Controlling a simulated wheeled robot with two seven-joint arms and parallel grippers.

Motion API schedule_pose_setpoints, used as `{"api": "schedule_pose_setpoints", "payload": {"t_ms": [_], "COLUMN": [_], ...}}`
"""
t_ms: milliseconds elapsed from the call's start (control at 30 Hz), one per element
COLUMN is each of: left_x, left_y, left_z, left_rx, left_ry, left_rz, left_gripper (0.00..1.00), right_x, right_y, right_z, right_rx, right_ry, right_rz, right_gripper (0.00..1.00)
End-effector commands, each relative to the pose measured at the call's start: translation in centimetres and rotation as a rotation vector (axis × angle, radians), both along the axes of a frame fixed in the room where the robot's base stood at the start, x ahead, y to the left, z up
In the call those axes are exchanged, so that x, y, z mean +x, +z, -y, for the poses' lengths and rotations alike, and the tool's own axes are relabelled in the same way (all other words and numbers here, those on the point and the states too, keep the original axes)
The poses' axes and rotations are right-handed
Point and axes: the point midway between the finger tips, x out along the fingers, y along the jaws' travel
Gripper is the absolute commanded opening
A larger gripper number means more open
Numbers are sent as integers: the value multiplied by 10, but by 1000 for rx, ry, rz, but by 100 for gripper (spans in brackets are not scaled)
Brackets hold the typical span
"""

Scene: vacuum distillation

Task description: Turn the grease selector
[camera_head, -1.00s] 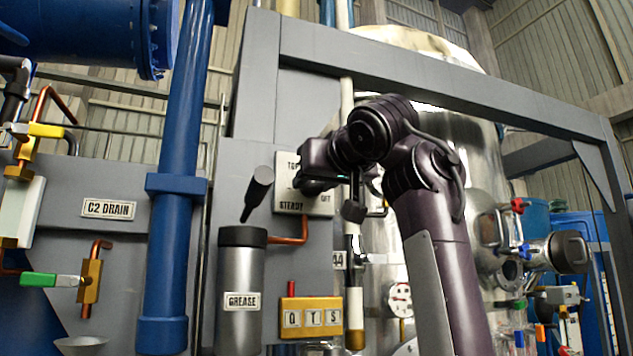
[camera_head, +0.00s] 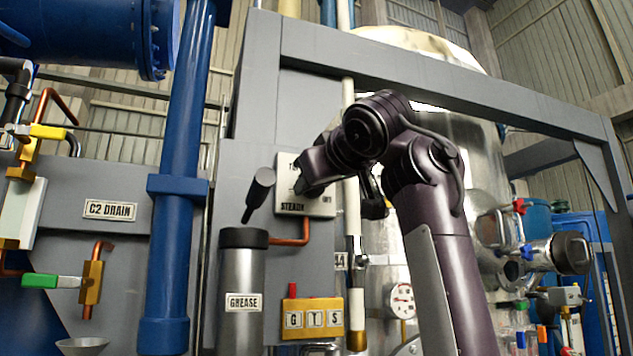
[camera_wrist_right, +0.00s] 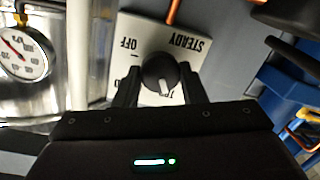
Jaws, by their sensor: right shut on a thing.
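The grease selector is a pale plate (camera_head: 322,206) with a dark knob, on the grey panel above the GREASE canister (camera_head: 241,300). STEADY and OFF can be read on the plate. In the right wrist view the round black knob (camera_wrist_right: 158,71) sits between the fingertips, and its white mark points down, slightly right. My right gripper (camera_head: 303,187) is shut on the knob, its wrist tilted in the head view. It also shows in the right wrist view (camera_wrist_right: 160,88). In the head view the gripper hides the knob and part of the lettering. My left gripper is not in view.
A black handle (camera_head: 259,192) stands up above the canister. A copper pipe (camera_head: 292,240) runs beneath the plate. A yellow lettered block (camera_head: 311,318) is lower down. A blue column (camera_head: 180,150) stands left, and a steel vessel (camera_head: 475,150) lies behind my right arm.

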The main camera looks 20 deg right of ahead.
Motion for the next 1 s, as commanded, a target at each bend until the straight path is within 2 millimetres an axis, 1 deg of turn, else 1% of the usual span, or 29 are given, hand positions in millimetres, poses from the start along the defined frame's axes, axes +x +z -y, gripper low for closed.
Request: {"api": "schedule_pose_setpoints", "payload": {"t_ms": [133,167,300,333,567,667,767,900,1000], "left_x": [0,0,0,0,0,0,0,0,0], "left_y": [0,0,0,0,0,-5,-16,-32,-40], "left_z": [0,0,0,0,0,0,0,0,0], "left_rx": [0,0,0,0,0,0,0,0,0], "left_ry": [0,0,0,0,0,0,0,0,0], "left_rz": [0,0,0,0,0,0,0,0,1], "left_gripper": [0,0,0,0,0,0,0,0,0], "right_x": [0,0,0,0,0,-5,-19,-44,-59], "right_y": [-1,-1,-1,-1,0,-1,-2,-1,1], "right_z": [0,0,0,0,0,0,1,3,4], "right_rx": [0,0,1,1,1,2,1,2,1], "right_ry": [-1,-1,-1,0,0,0,1,2,1], "right_rz": [-2,-2,-2,-1,-1,1,4,5,3], "right_gripper": [15,39,57,59,59,59,59,59,59]}}
